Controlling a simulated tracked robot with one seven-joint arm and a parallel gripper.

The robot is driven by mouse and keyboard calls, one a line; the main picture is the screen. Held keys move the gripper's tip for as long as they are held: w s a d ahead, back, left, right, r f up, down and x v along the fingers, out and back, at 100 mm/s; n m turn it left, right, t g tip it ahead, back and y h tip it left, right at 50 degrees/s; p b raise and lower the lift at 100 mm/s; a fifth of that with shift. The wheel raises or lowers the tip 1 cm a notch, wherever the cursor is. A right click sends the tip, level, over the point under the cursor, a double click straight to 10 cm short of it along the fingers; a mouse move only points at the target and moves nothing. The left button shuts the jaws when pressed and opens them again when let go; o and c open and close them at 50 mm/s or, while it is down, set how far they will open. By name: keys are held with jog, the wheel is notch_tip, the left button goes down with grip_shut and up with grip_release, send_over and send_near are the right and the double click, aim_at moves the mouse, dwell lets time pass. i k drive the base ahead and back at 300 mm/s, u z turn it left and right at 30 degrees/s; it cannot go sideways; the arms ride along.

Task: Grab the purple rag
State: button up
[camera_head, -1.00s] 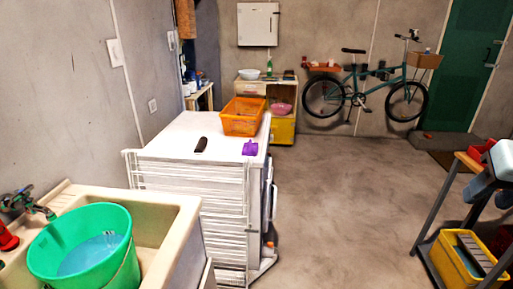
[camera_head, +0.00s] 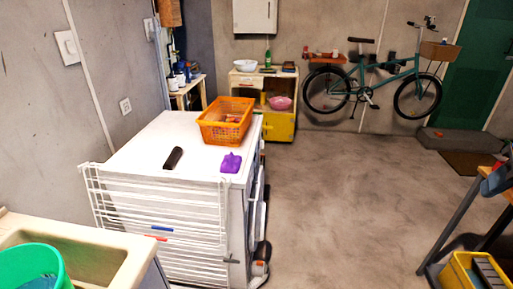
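The purple rag (camera_head: 231,163) lies crumpled on the white top of the appliance (camera_head: 140,150), near its front right corner. A dark brown oblong object (camera_head: 173,158) lies to its left, apart from it. An orange basket (camera_head: 226,122) with things in it stands behind the rag on the same top. My gripper is not in view, and nothing is seen touching the rag.
A white wire drying rack (camera_head: 150,215) stands against the appliance's front. A sink (camera_head: 95,260) with a green bucket (camera_head: 30,268) is at the lower left. The concrete floor (camera_head: 345,200) to the right is clear. A workbench with a yellow crate (camera_head: 470,275) stands at the right edge.

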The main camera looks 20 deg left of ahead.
aim_at(231, 162)
jog(key=i, duration=1.45)
jog(key=u, duration=1.25)
jog(key=k, duration=0.8)
jog(key=u, duration=0.1)
jog(key=i, duration=0.8)
jog(key=z, duration=0.1)
